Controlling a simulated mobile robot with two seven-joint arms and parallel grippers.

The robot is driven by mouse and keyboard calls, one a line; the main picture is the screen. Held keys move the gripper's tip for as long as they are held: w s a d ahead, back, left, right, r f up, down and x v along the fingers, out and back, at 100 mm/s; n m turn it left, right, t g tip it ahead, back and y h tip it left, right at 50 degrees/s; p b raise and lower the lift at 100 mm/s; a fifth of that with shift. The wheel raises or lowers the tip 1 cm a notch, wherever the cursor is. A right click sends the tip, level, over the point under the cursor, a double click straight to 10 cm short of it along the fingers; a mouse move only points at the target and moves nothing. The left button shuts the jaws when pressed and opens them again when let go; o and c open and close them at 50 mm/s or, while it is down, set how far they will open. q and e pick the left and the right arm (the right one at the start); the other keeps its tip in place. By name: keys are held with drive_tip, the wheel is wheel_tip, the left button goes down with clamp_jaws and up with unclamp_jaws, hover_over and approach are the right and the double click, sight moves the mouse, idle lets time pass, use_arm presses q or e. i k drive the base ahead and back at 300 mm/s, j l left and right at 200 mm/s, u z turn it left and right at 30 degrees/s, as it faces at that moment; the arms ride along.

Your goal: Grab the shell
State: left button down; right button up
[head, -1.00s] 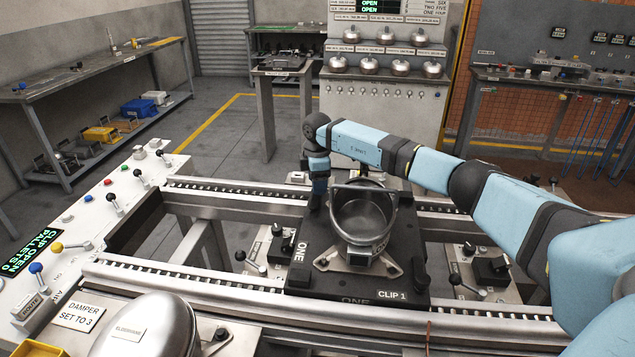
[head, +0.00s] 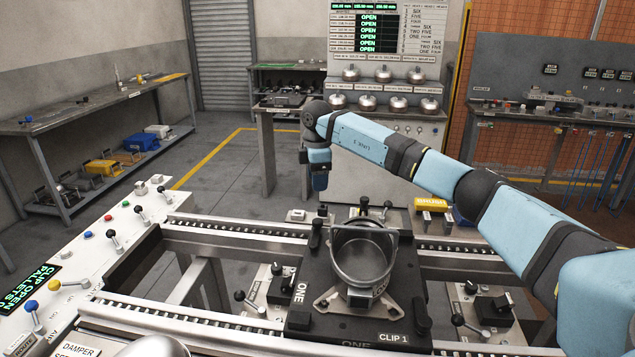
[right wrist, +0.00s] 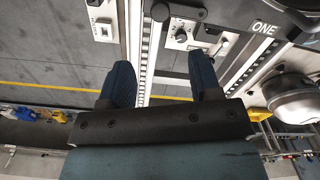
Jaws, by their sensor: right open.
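A grey metal shell (head: 365,262), an open round pot with a raised handle loop, stands upright on the black pallet (head: 405,290) marked ONE and CLIP 1. My right gripper (head: 320,184) points down beyond the pallet, up and left of the shell in the head view, and touches nothing visible. In the right wrist view its two fingers (right wrist: 163,85) are spread apart with nothing between them. Part of the pallet marked ONE shows at that view's upper right. My left gripper is not in view.
A rounded metal dome (head: 150,347) is cut off at the lower left. A control panel (head: 90,255) with knobs and levers runs along the left. Roller rails (head: 220,330) carry the pallet. Small clamp levers surround it. Several domes (head: 397,103) sit on the back rack.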

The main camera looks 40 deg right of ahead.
sight(362, 250)
drive_tip(key=k+j, duration=0.25)
drive_tip(key=k, duration=0.2)
drive_tip(key=k+j, duration=0.25)
drive_tip(key=k, duration=0.25)
